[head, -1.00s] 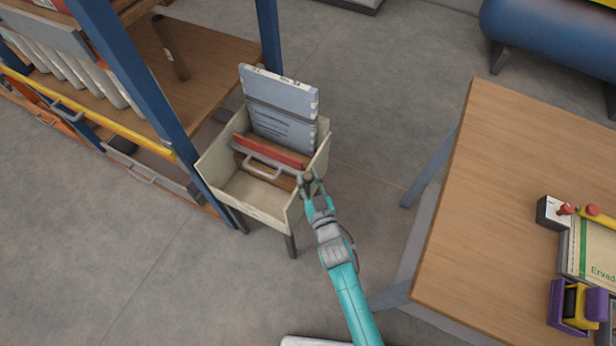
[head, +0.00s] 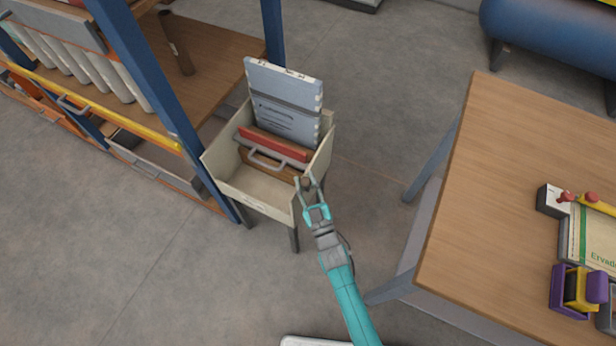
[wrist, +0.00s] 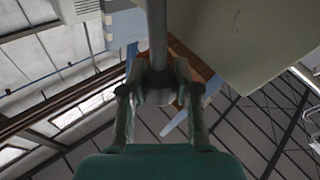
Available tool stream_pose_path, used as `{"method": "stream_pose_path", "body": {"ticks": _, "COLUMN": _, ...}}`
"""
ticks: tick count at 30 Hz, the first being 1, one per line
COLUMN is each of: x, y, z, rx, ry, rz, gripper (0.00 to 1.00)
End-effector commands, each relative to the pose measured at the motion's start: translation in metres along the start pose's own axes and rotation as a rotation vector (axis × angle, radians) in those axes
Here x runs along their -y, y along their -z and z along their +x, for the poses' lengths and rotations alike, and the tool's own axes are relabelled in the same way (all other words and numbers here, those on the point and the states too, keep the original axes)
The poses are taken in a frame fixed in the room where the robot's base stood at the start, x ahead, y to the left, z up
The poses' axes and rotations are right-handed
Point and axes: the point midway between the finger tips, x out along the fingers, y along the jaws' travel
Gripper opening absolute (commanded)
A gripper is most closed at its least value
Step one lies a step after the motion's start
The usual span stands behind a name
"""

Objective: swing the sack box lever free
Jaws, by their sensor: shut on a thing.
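The sack box (head: 322,158) is a cream open-topped box on legs, left of centre in the head view. My gripper (head: 309,184) is at its right side, by the near right corner. In the wrist view my gripper (wrist: 158,85) is shut on a grey rod-shaped lever (wrist: 157,35) with a thicker end, which sits between the fingertips. The box's cream wall (wrist: 235,35) is close by on the right there. In the head view the lever is mostly hidden by the fingers, and its mounting on the box cannot be made out.
The box holds a blue-grey case (head: 285,95), a red item (head: 275,144) and a brown case with a handle (head: 262,165). A blue-framed shelf (head: 150,80) stands close on the left. A wooden table (head: 500,180) stands right. Floor between box and table is clear.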

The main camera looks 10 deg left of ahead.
Motion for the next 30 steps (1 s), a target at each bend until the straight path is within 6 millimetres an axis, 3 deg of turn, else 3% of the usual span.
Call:
{"method": "stream_pose_path", "body": {"ticks": 10, "x": 0.012, "y": -0.001, "z": -0.011, "rx": -0.100, "ry": 0.001, "rz": -0.100, "gripper": 0.00}}
{"method": "stream_pose_path", "body": {"ticks": 25, "x": 0.013, "y": -0.001, "z": -0.013, "rx": -0.116, "ry": 0.002, "rz": -0.115, "gripper": 0.00}}
{"method": "stream_pose_path", "body": {"ticks": 26, "x": 0.014, "y": -0.001, "z": -0.013, "rx": -0.116, "ry": 0.002, "rz": -0.115, "gripper": 0.33}}
{"method": "stream_pose_path", "body": {"ticks": 29, "x": 0.013, "y": -0.001, "z": -0.013, "rx": -0.116, "ry": 0.002, "rz": -0.115, "gripper": 0.57}}
{"method": "stream_pose_path", "body": {"ticks": 30, "x": 0.013, "y": -0.002, "z": -0.013, "rx": -0.115, "ry": 0.002, "rz": -0.115, "gripper": 0.57}}
